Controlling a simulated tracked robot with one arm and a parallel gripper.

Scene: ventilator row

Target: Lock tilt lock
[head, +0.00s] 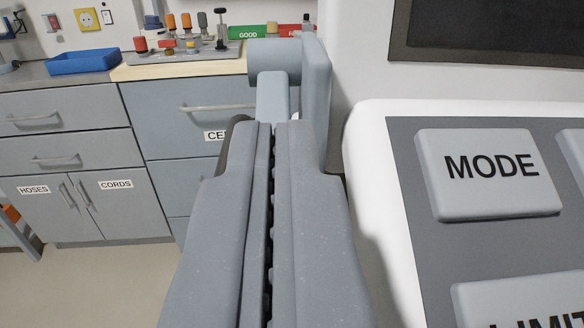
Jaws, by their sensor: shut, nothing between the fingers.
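My gripper (272,130) reaches forward up the middle of the head view, its two long grey fingers shut together with nothing between them. Just beyond the fingertips is a light blue-grey fitting on the left side of a white machine, with a rounded barrel, a short arm and an upright plate; it looks like the tilt lock (273,62). The fingertips overlap its lower part in the picture; I cannot tell whether they touch it. Its lower end is hidden behind my fingers. No mark shows whether it is locked.
The white machine (362,170) stands close on the right, with a MODE button (488,172), a LIMIT button (530,305) partly cut off, and a dark screen (500,30). Grey cabinets (70,160) and a blue tray (83,62) are behind on the left. Open floor (100,285) lies lower left.

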